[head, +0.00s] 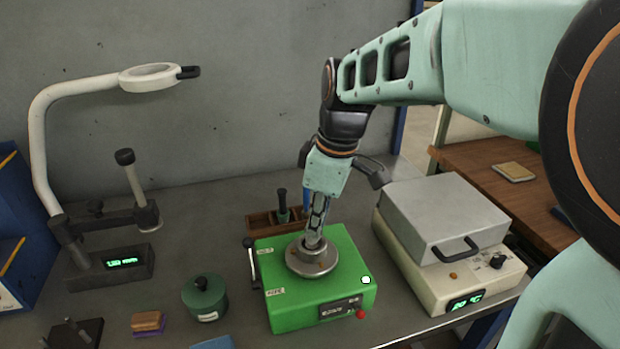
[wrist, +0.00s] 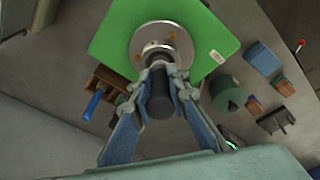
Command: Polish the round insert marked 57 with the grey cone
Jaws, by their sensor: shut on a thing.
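My gripper (head: 314,240) points down over the round metal disc (head: 312,258) on top of the green machine (head: 345,262). In the wrist view, my gripper (wrist: 160,72) is shut on a dark grey round-bodied piece (wrist: 160,103), at the near side of the disc (wrist: 146,28). I cannot tell whether this piece is the grey cone or a holder with the insert. Its far end is hidden by the fingertips, and contact with the disc is unclear. Small orange-brown spots show on the disc. No marking 57 is readable.
A wooden rack (head: 263,222) with handled tools stands behind the machine. A lidded green pot (head: 205,297) is left of it, and a beige hot-plate unit with a metal hood (head: 440,215) is right. A magnifier lamp (head: 150,78) arches over the left. Small blocks (head: 148,323) lie in front.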

